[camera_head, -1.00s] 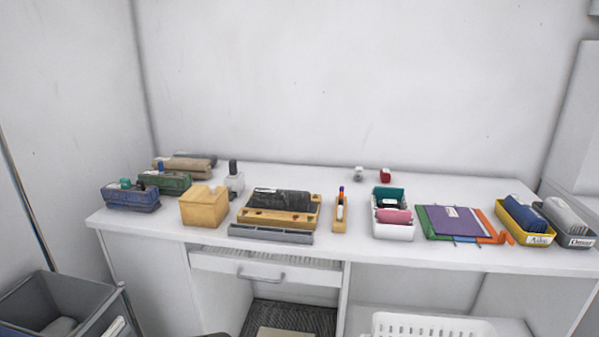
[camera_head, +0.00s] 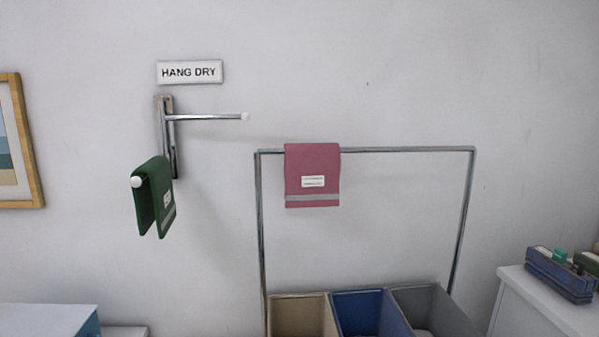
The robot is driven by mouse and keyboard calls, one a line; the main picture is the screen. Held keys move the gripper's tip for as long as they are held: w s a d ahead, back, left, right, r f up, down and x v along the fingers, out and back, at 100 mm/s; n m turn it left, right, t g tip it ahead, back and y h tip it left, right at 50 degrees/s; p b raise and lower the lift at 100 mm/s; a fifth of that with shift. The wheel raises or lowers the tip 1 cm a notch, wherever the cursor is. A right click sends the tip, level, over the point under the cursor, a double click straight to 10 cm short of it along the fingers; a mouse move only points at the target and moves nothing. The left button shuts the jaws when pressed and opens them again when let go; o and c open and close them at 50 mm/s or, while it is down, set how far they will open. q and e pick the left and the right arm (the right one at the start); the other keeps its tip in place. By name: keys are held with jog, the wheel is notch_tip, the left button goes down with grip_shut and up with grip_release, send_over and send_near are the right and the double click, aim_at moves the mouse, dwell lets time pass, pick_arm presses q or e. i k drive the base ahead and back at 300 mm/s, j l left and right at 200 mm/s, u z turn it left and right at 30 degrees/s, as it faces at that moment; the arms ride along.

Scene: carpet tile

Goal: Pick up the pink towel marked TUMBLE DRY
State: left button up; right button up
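A pink towel (camera_head: 312,176) with a grey stripe near its lower edge hangs folded over the top bar of a metal rack (camera_head: 400,150), towards the bar's left end. A white label is on its front; its small print is too blurred for me to read. Neither of my grippers is in view.
Three open bins, tan (camera_head: 298,315), blue (camera_head: 368,312) and grey (camera_head: 432,308), stand below the bar. A green towel (camera_head: 155,195) hangs on a wall hook rack (camera_head: 170,135) under a HANG DRY sign (camera_head: 190,72). A white desk (camera_head: 545,305) is at the right.

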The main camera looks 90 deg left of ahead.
aim_at(312, 171)
jog(key=u, duration=2.75)
